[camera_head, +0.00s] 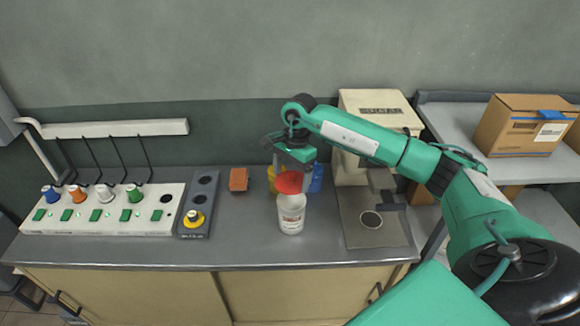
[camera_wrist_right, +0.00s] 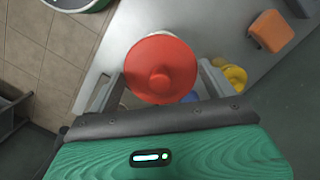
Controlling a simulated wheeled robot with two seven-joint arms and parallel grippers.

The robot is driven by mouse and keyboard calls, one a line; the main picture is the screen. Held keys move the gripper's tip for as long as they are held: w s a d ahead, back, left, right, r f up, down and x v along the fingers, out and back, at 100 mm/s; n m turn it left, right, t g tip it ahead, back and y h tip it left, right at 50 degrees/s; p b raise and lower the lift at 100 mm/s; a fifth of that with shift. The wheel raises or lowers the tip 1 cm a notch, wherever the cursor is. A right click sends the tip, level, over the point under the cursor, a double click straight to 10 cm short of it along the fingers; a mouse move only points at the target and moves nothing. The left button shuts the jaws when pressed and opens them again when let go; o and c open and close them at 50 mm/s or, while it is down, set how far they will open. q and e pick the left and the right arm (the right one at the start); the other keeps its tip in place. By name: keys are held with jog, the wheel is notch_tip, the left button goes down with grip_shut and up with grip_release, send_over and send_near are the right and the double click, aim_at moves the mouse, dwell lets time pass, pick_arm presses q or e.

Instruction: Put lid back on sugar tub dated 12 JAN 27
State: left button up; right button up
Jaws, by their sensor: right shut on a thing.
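A white tub (camera_head: 292,217) with a label stands upright on the grey counter; the date on it is too small to read. My right gripper (camera_head: 291,172) is shut on a red lid (camera_head: 289,182), just above the tub's top. In the right wrist view the round red lid (camera_wrist_right: 161,69) with its central knob sits between the two fingers. The lid hides the tub's opening, so I cannot tell whether the two touch. My left gripper is not in view.
Behind the tub stand a yellow container (camera_head: 272,178) and a blue one (camera_head: 316,178). An orange block (camera_head: 239,179) lies to their left. A white strip (camera_head: 100,222) with coloured knobs is at far left. A beige machine (camera_head: 376,110) stands at right.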

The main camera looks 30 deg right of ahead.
jog(key=shift+f, duration=0.6)
jog(key=shift+s+f+b, duration=0.1)
jog(key=shift+f+b, duration=0.2)
notch_tip(320, 180, down, 4)
jog(key=shift+r+b, duration=0.25)
jog(key=shift+b, duration=0.65)
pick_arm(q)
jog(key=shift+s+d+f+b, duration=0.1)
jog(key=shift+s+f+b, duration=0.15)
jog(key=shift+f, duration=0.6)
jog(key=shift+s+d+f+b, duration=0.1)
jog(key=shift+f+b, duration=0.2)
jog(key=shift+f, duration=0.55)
pick_arm(e)
jog(key=shift+f, duration=0.6)
pick_arm(q)
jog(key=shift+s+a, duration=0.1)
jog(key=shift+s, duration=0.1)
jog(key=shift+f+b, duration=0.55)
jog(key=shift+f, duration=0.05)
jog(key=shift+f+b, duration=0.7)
jog(key=shift+b, duration=0.05)
pick_arm(e)
jog(key=shift+f, duration=0.15)
